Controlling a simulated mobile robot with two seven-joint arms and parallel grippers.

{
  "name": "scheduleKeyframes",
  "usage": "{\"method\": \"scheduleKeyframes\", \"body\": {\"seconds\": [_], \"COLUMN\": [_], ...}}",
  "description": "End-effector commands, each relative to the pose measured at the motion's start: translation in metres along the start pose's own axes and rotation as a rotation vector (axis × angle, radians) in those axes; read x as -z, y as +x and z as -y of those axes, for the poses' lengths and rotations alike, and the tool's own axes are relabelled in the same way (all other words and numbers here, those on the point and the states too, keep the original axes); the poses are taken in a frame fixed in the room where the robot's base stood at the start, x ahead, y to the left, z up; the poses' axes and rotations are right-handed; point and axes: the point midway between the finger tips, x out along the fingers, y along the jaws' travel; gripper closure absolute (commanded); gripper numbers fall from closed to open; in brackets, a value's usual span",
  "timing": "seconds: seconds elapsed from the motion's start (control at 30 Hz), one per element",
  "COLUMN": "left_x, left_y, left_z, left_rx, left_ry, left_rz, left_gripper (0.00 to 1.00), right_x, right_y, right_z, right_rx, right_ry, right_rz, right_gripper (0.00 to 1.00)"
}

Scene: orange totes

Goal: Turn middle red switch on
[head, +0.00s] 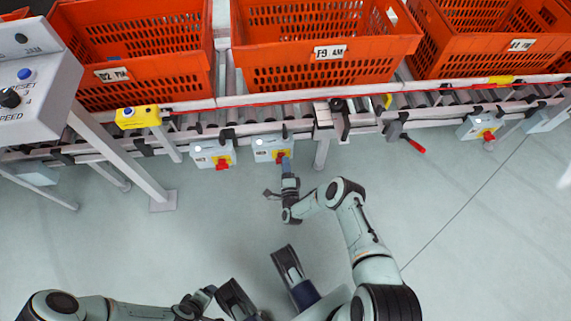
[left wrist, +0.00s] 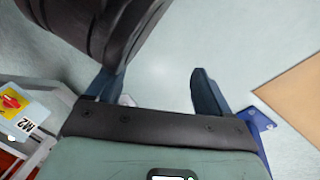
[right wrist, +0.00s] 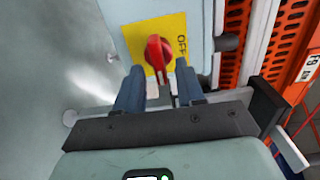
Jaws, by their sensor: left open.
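The middle switch is a red rotary knob (right wrist: 158,52) on a yellow plate (right wrist: 175,28) marked OFF, fixed to a light grey box (head: 268,143). In the right wrist view the knob sits between the fingers of my right gripper (right wrist: 160,68). The fingers are apart, one on each side of the handle, with a gap visible. In the head view my right gripper (head: 287,167) is at the front of this box and partly covers the knob. My left gripper (left wrist: 155,82) is open and empty, with floor behind its fingers.
Another red switch (head: 222,164) is on the box just left, and one (head: 488,135) is far right. A red-handled lever (head: 413,146) sticks out between. Orange totes (head: 318,74) stand on the roller conveyor above. A slanted control panel (head: 35,65) is at left. The floor in front is clear.

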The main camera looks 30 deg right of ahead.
Motion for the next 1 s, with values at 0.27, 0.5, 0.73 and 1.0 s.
{"method": "scheduleKeyframes", "body": {"seconds": [0.27,0.5,0.73,1.0], "left_x": [0.028,0.017,0.016,0.016], "left_y": [-0.024,-0.029,-0.028,-0.028], "left_z": [-0.024,-0.025,-0.025,-0.025], "left_rx": [-0.042,-0.043,-0.043,-0.043], "left_ry": [0.023,0.025,0.026,0.026], "left_rz": [-0.092,-0.06,-0.058,-0.058], "left_gripper": [0.19,0.19,0.19,0.19], "right_x": [0.0,-0.001,-0.001,-0.001], "right_y": [-0.046,-0.067,-0.068,-0.068], "right_z": [0.002,0.001,0.001,0.001], "right_rx": [-0.003,0.0,0.0,0.0], "right_ry": [0.001,0.001,0.001,0.001], "right_rz": [0.002,0.001,0.002,0.001], "right_gripper": [0.62,0.62,0.62,0.62]}}
